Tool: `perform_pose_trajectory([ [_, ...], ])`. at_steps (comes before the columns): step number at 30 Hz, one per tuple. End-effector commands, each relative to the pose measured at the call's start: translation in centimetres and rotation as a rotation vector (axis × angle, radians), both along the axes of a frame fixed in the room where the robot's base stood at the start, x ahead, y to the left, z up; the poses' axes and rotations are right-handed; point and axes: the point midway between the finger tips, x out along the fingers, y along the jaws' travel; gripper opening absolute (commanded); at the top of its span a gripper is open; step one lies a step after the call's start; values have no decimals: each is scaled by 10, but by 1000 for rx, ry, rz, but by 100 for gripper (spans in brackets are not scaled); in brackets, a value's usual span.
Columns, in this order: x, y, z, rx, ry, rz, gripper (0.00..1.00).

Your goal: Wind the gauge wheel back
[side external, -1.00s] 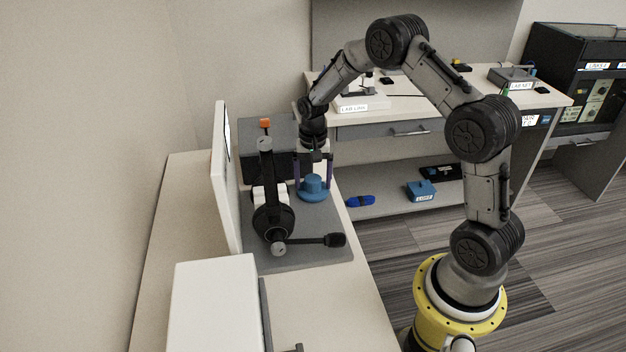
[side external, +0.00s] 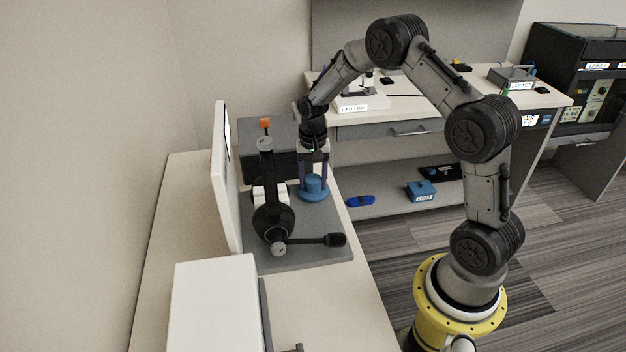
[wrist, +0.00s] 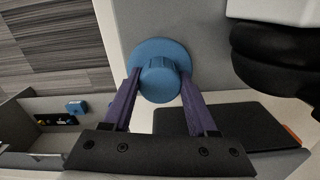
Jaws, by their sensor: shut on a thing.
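The gauge wheel is a blue ribbed knob (side external: 314,184) on a wider round blue base. In the wrist view the knob (wrist: 159,82) sits between my two purple fingers. My gripper (side external: 314,176) points down from above and is shut on the knob, with one finger on each side. The fingertips partly cover the knob's edges. No mark showing the wheel's turn can be made out.
A dark box (side external: 262,145) stands behind, and a white panel (side external: 220,180) is at left. A white box (side external: 215,305) is at the front.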

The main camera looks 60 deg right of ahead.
Motion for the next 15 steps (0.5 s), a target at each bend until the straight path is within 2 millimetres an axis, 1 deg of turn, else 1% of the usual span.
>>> perform_pose_trajectory([
  [8, 0, 0, 0, 1, 1, 154, 3],
  [15, 0, 0, 1, 0, 0, 374, 3],
])
